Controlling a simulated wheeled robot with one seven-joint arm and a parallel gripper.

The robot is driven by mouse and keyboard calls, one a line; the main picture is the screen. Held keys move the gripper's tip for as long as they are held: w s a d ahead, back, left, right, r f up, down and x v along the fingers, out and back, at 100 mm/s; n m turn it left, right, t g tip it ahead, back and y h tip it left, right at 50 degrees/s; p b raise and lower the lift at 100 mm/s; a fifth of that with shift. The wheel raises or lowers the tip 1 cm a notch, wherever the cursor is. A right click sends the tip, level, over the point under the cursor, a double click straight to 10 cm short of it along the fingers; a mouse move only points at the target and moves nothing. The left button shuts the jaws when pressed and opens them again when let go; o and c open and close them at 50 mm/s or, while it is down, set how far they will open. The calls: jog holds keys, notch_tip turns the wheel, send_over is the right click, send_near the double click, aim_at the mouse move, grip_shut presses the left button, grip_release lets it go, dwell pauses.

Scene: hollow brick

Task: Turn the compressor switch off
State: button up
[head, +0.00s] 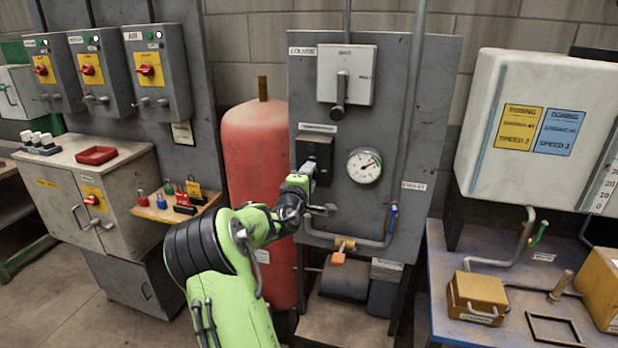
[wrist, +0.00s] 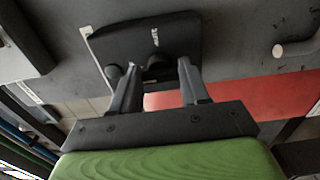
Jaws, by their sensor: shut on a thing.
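The compressor switch (head: 317,147) is a small black box on the grey panel, under a white label and left of the round gauge. My gripper (head: 308,174) is at its lower front, at the end of my green arm, which hides part of the switch. In the wrist view the switch's black face (wrist: 150,36) fills the upper middle, with a small white marking. Its dark knob (wrist: 157,67) sits between the two fingers of my gripper (wrist: 158,72), which is shut on it. I cannot tell which way the knob is set.
A round gauge (head: 365,166) sits right of the switch, and a grey lever box (head: 346,78) is above. A red tank (head: 252,150) stands left of the panel (head: 430,110). A pipe with a blue-handled valve (head: 392,218) runs below right. A blue bench (head: 455,335) is at the right.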

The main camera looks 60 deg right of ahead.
jog(key=o, duration=1.1)
jog(key=shift+c, duration=0.2)
jog(key=s+a+b, duration=0.2)
jog(key=a, duration=1.3)
jog(key=shift+s+a, duration=0.2)
jog(key=shift+a, duration=0.1)
jog(key=shift+f, duration=0.1)
